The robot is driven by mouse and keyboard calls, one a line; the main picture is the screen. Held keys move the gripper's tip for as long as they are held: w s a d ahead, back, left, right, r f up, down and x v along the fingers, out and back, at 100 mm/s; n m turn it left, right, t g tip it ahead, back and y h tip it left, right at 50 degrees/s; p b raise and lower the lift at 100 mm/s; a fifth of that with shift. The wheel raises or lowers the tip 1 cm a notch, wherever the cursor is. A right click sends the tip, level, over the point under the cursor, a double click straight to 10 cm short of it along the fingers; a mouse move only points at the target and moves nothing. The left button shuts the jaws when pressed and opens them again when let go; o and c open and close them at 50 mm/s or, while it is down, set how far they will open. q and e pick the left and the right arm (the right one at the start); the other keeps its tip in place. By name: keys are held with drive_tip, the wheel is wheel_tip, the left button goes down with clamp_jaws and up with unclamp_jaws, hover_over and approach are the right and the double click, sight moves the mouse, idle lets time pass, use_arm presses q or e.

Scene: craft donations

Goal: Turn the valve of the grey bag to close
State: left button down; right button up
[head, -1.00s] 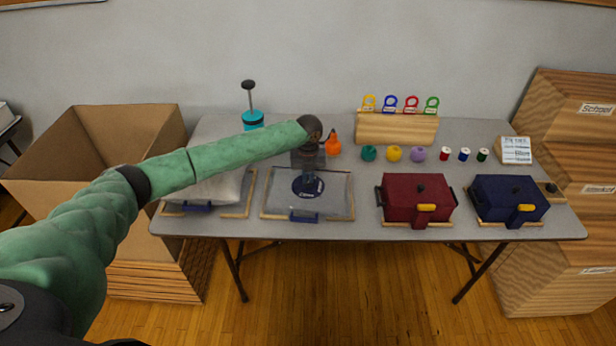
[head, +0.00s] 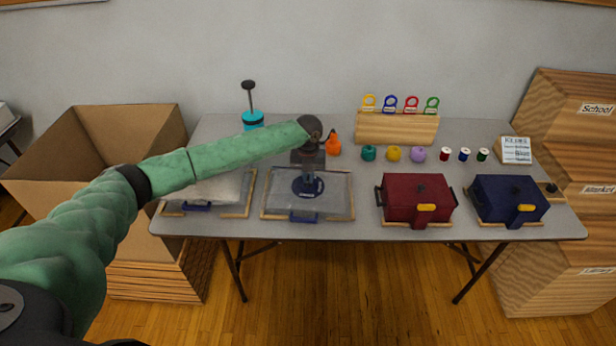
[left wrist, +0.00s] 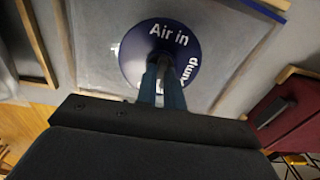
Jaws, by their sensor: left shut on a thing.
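The grey bag (head: 335,203) lies flat in a wooden frame at the front middle of the table. Its round blue valve (head: 318,190) is on top, near the bag's middle. My left gripper (head: 308,183) reaches down onto the valve from above. In the left wrist view its fingers (left wrist: 163,82) are shut at the middle of the valve disc (left wrist: 132,50), hiding the knob between them. White words "Air in" and "Pump" show on the disc; part of the lettering is hidden by the fingers. My right gripper is not in view.
Another clear-grey bag (head: 222,190) in a frame lies to the left. A red bag (head: 412,195) and a navy bag (head: 505,195) stand to the right. An orange item (head: 333,146) stands just behind my gripper; a teal pump (head: 252,118) stands behind my forearm.

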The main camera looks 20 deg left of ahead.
sight(308, 180)
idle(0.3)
use_arm(q)
drive_tip(key=c, duration=1.5)
unclamp_jaws()
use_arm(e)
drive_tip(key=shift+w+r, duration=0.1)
use_arm(q)
drive_tip(key=shift+r, duration=0.1)
drive_tip(key=shift+r, duration=0.25)
wheel_tip(308, 180, up, 7)
drive_tip(key=shift+r+b, duration=0.1)
drive_tip(key=shift+b, duration=1.1)
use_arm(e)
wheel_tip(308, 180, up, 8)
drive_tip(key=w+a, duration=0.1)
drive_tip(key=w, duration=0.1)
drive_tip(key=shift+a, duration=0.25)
